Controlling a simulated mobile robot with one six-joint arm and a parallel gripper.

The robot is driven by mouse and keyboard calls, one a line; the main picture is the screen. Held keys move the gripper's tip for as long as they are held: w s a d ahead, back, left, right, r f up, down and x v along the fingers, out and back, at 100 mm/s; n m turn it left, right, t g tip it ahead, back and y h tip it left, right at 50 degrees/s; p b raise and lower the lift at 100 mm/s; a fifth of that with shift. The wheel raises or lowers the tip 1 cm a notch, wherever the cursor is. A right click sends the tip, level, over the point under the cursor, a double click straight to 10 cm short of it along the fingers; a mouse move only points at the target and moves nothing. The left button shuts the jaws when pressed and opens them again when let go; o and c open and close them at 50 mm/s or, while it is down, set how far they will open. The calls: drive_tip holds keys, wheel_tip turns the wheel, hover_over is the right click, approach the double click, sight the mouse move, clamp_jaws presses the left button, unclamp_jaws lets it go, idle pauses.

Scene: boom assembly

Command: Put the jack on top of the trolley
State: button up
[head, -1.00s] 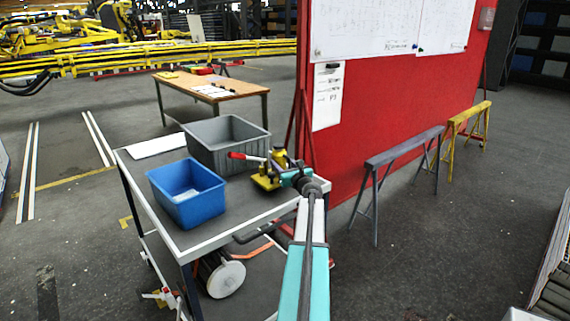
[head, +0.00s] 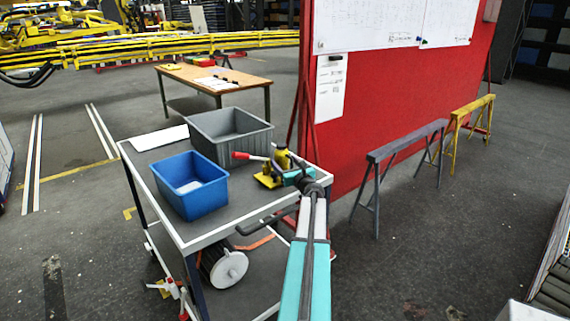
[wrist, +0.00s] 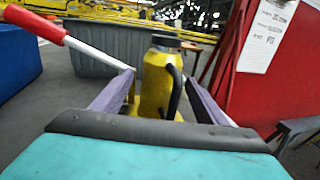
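My gripper (head: 297,178) comes from the front right and is shut on the jack. In the wrist view the jack's yellow body (wrist: 156,82) stands between my two grey-purple fingers (wrist: 160,85). Its red grip (wrist: 35,24) reaches out to the upper left. The jack's base is mostly hidden in the wrist view.
A blue bin (head: 190,187) and a grey bin (head: 230,138) stand on the trolley left of and behind the jack. A white sheet (head: 158,138) lies at the back left. A red board (head: 390,120) rises close behind on the right. The trolley top's front right is clear.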

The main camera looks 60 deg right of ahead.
drive_tip(key=shift+d, duration=0.1)
drive_tip(key=b+v, duration=0.3)
drive_tip(key=v, duration=0.9)
idle(0.5)
drive_tip(key=shift+s+f, duration=0.1)
drive_tip(key=shift+f, duration=0.05)
idle(0.7)
